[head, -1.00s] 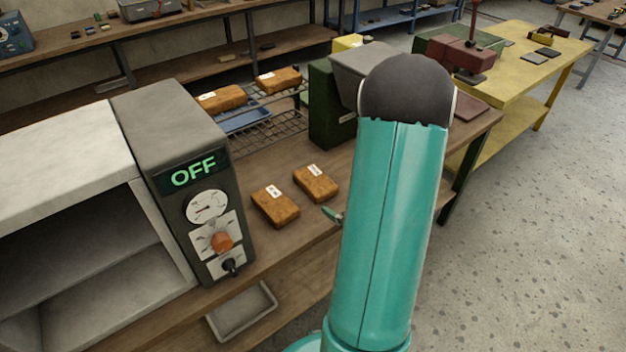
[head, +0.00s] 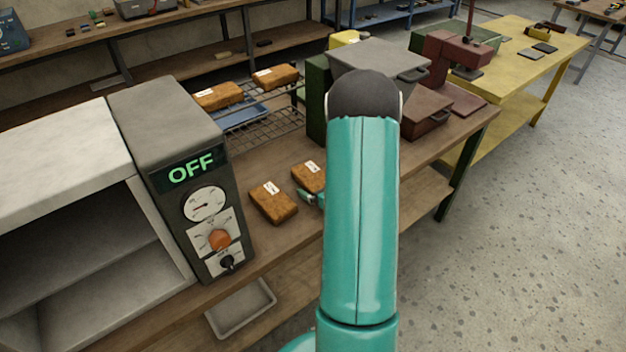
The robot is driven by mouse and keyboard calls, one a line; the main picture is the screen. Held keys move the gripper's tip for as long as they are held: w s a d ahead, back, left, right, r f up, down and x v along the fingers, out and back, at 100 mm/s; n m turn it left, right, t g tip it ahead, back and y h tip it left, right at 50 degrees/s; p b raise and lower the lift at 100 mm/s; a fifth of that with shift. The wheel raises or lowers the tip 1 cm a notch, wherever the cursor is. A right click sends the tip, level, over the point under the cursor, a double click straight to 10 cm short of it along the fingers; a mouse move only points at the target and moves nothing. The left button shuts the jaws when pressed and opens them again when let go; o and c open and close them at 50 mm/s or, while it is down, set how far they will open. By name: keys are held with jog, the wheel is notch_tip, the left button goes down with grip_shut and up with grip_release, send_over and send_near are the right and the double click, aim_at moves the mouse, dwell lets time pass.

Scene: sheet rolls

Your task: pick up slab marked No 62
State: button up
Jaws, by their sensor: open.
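Several brown slabs with small white labels are in the head view; the label numbers are too small to read, so I cannot tell which is No 62. Two lie on the wooden bench: a left bench slab (head: 272,205) and a right bench slab (head: 308,176). Two more rest on a wire rack behind: a left rack slab (head: 218,96) and a right rack slab (head: 276,77). My gripper (head: 312,198) shows only as a small teal part at the near edge of the right bench slab; it is open. My teal arm hides the rest of it.
An oven with an OFF panel (head: 192,168) stands at left. The wire rack (head: 262,134) holds a blue tray (head: 245,116). Behind my arm are a dark green box (head: 317,100) and a reddish-brown box (head: 425,112). A grey tray (head: 240,308) sits below the bench top.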

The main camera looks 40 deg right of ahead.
jog(key=shift+c, duration=0.2)
jog(key=c, duration=1.1)
jog(key=shift+c, duration=0.7)
jog(key=shift+r, duration=0.15)
